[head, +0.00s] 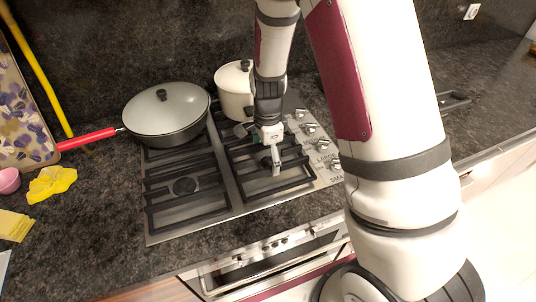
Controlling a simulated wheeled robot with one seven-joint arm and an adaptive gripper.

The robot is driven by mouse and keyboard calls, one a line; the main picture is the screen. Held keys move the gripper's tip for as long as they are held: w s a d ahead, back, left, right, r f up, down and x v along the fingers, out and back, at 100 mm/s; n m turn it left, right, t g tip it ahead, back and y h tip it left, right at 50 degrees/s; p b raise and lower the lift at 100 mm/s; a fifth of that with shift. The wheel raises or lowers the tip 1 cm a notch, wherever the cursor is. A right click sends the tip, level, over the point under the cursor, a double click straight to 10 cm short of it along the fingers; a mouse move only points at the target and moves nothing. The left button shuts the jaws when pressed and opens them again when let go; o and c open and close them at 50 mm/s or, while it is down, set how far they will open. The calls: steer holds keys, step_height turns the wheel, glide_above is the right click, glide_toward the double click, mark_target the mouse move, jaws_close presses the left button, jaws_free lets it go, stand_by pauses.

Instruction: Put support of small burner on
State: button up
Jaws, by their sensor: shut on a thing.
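The dark metal support of the small burner (283,188) is at the front right of the steel stove top (158,233). It looks level and close to the hob, but I cannot tell whether it rests on it or is slightly raised. My gripper (276,168) reaches down from above and is shut on a bar of this support. The fingers and wrist hide part of the support and the burner under it.
A lidded pan (166,118) with a red handle (88,139) and a white pot (232,88) stand on the rear burners. Another support (186,208) covers the front left. Knobs (322,145) line the right edge. A yellow cloth (50,184) lies at left.

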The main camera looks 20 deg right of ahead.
steer(key=shift+f, duration=0.7)
stand_by(0.3)
steer(key=o, duration=1.5)
steer(key=shift+o, duration=0.2)
steer(key=shift+r, duration=0.1)
step_height(320, 180, up, 12)
